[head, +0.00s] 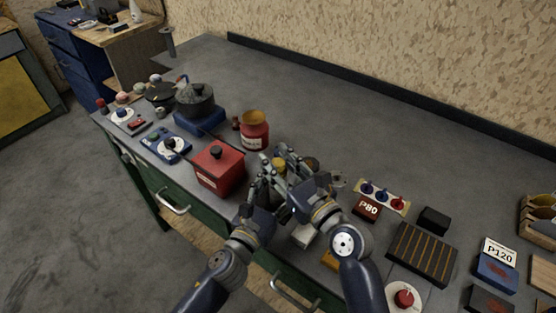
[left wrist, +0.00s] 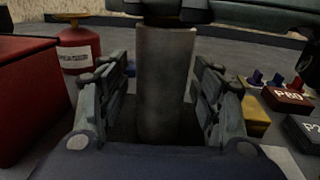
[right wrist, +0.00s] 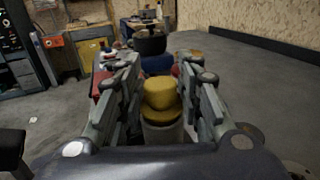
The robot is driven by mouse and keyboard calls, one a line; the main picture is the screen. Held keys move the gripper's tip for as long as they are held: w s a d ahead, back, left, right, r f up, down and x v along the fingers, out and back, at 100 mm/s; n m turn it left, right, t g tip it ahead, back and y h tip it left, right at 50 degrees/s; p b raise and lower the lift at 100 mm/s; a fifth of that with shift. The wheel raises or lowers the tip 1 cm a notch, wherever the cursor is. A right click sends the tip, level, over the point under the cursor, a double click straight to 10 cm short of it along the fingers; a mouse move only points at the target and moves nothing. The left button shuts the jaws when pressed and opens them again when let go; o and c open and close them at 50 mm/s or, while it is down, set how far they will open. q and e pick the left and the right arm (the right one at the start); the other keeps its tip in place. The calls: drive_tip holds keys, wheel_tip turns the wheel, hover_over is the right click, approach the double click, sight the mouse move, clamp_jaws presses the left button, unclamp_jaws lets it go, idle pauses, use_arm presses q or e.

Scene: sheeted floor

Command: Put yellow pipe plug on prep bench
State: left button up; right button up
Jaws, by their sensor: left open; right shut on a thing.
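The yellow pipe plug (right wrist: 162,92) is between the fingers of my right gripper (right wrist: 160,72), which is shut on it. In the right wrist view a grey cylinder (right wrist: 162,133) shows just below the plug; I cannot tell whether they touch. The plug also shows in the head view (head: 279,163), over the grey bench (head: 330,105). My left gripper (left wrist: 165,92) is open, its fingers on both sides of an upright grey cylinder (left wrist: 164,90), with gaps beside it. In the head view the two grippers are close together. Which surface is the prep bench I cannot tell.
A red box (head: 219,169) and red jar (head: 254,131) stand left of the grippers. A black pot (head: 195,99) is farther back. The P80 block (head: 367,208) and a slatted dark block (head: 422,254) lie right. The back middle of the bench is clear. A wood-topped blue bench (head: 117,33) stands back left.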

drive_tip(key=shift+s+d+f, duration=0.1)
drive_tip(key=shift+f, duration=0.2)
drive_tip(key=o, duration=0.8)
